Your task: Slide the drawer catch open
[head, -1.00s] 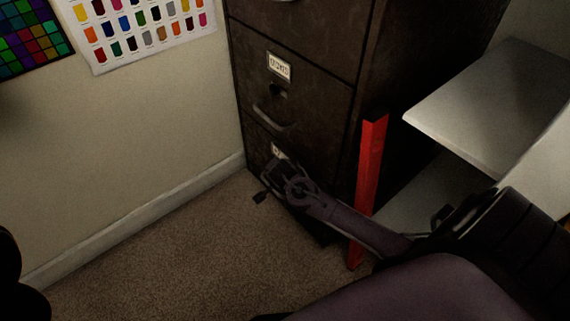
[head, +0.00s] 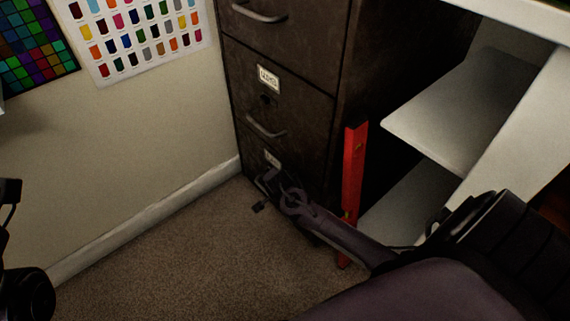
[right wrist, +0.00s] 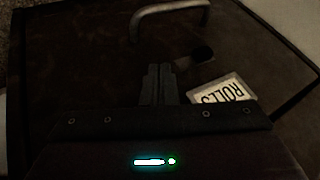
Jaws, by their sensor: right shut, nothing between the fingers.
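The dark brown filing cabinet (head: 290,110) stands in the corner. My right gripper (head: 266,190) is in front of its lowest drawer, just below that drawer's pale label (head: 272,158). In the right wrist view the drawer front (right wrist: 90,60) fills the picture, with a label (right wrist: 222,92) reading ROLLS upside down, a small dark round catch (right wrist: 203,53) and a metal handle (right wrist: 170,12). My right gripper (right wrist: 158,72) is shut and empty, its tips left of the catch and label in that view. Contact cannot be told. Dark parts of my left arm show at the head view's left edge; its jaws are unclear.
A red upright bar (head: 353,180) stands beside the cabinet's right side. White shelves (head: 450,120) are to its right. The middle drawer has a handle (head: 264,128) and label (head: 268,77). Carpet (head: 180,260) is clear at left, along the wall.

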